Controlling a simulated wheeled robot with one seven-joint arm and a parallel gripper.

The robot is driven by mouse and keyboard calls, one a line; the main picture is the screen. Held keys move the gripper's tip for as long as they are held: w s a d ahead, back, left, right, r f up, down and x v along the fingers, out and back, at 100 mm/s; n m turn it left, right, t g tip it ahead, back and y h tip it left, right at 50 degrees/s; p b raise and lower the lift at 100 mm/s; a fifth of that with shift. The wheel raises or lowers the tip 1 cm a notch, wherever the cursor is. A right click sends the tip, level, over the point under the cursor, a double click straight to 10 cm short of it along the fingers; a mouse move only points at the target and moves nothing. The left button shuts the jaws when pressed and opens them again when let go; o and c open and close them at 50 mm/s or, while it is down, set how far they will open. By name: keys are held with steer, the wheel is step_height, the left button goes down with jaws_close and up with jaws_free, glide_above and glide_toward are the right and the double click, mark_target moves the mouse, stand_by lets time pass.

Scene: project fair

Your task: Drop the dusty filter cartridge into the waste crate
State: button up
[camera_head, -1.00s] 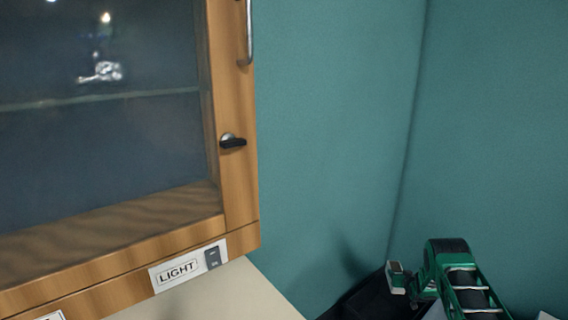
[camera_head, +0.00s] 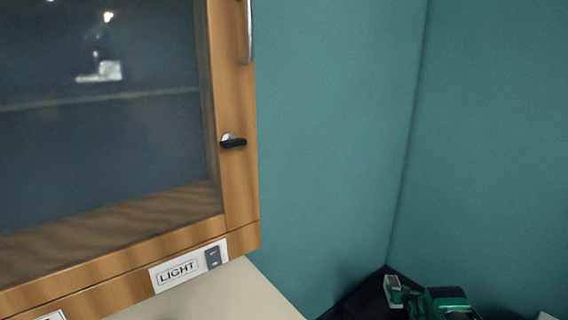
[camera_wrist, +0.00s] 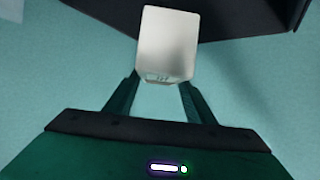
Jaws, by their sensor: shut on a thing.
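My gripper (camera_wrist: 159,82) is shut on a pale grey, box-like filter cartridge (camera_wrist: 166,42) in the wrist view. The cartridge sticks out beyond the two dark green fingers, and small dark marks show near its lower end. A black, straight-edged shape (camera_wrist: 250,18) lies beyond the cartridge in the wrist view. I cannot tell whether it is the waste crate.
A wooden glass-fronted cabinet (camera_head: 238,190) with a black latch and a LIGHT label stands at the left. A pale surface (camera_head: 225,298) lies below it. Teal walls (camera_head: 335,130) meet in a corner behind my arm. A dark area (camera_head: 362,302) lies at the bottom.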

steer(key=shift+f, duration=0.3)
steer(key=o, duration=1.2)
steer(key=shift+s, duration=0.1)
steer(key=v, duration=1)
steer(key=shift+s, duration=0.25)
steer(key=shift+r, duration=0.2)
